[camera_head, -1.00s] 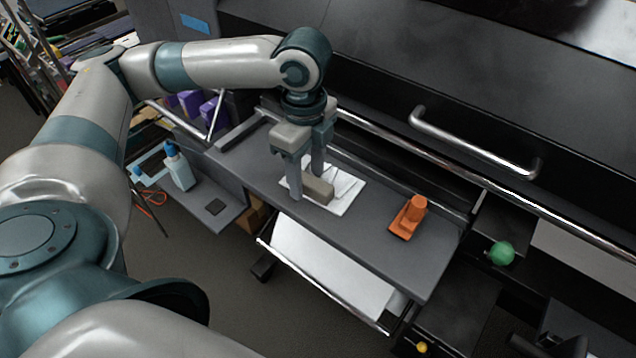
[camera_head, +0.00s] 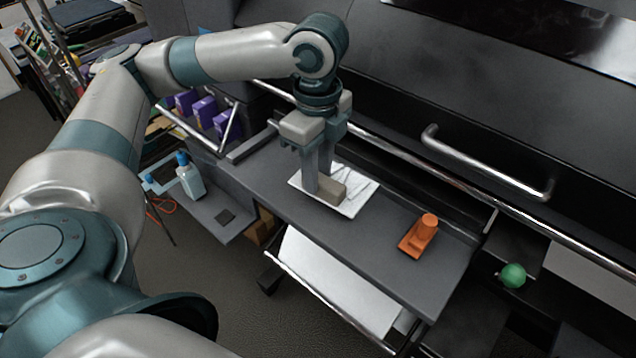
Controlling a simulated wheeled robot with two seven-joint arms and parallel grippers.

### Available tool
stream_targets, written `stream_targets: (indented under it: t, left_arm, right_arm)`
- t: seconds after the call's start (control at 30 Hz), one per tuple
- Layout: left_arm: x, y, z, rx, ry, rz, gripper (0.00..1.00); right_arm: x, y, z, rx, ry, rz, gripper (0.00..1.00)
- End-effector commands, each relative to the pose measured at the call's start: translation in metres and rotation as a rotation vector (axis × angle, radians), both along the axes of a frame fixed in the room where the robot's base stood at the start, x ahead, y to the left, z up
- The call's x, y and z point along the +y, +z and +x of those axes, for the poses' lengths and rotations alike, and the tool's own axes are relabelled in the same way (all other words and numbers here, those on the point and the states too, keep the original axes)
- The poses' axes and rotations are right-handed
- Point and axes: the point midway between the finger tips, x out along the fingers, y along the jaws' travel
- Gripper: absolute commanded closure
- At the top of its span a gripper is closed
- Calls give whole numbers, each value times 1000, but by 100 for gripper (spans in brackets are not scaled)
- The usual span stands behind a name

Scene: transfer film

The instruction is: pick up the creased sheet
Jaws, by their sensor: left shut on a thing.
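The creased white sheet (camera_head: 350,208) lies on the dark grey shelf (camera_head: 375,270), with dark lines across its upper right part. My right gripper is not in view.
A metal rail and handle (camera_head: 485,168) run behind. A white sheet (camera_head: 340,280) hangs below. A bottle (camera_head: 190,178) stands on a lower left shelf. A green ball knob (camera_head: 512,275) is at right.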

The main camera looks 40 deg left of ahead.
Motion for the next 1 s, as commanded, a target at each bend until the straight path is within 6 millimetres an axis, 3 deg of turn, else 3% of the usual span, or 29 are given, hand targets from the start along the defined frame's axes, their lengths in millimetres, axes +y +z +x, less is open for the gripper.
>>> stream_targets:
  t: [0.1,0.33,0.6,1.0]
  left_arm:
    - [0,22,1,-4,-1,-1,98]
    - [0,50,1,-2,-1,0,98]
    - [0,56,0,1,-1,0,98]
    - [0,56,0,1,-1,0,98]
  right_arm:
    - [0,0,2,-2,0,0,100]
    - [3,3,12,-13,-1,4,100]
    - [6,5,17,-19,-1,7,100]
    - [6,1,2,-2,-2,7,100]
